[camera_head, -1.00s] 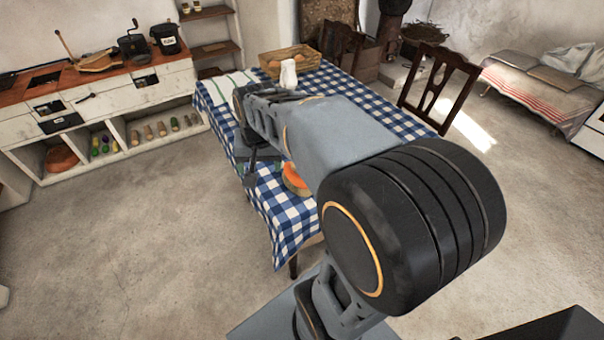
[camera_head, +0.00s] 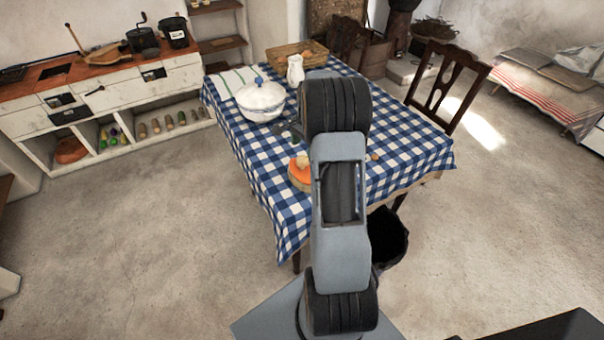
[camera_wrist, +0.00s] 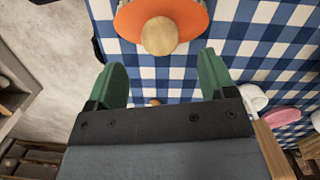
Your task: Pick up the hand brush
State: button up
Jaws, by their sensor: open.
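An orange rounded thing with a pale wooden knob (camera_head: 300,174) sits on the near left part of the checked table. It also shows at the top of the wrist view (camera_wrist: 128,22). I cannot tell whether it is the hand brush, and nothing else in view is clearly a hand brush. My gripper (camera_wrist: 162,76) is open, its two green fingers apart with checked cloth between them. The orange thing lies beyond the fingertips, not between them. A small brown thing partly shows behind the gripper body. My arm hides part of the table in the head view.
The table has a blue and white checked cloth (camera_head: 262,150). On it stand a white tureen (camera_head: 262,104), a white jug (camera_head: 295,70) and a basket (camera_head: 290,55). A chair (camera_head: 438,85) stands at the right. A black bin (camera_head: 388,238) is beside my arm. The left floor is clear.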

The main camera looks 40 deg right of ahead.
aim_at(303, 159)
jog(key=shift+a+f+p, duration=0.2)
jog(key=shift+f+p, duration=0.05)
jog(key=shift+f, duration=1.6)
jog(key=shift+a+f+p, duration=0.2)
jog(key=shift+f, duration=1.6)
jog(key=c, duration=1.3)
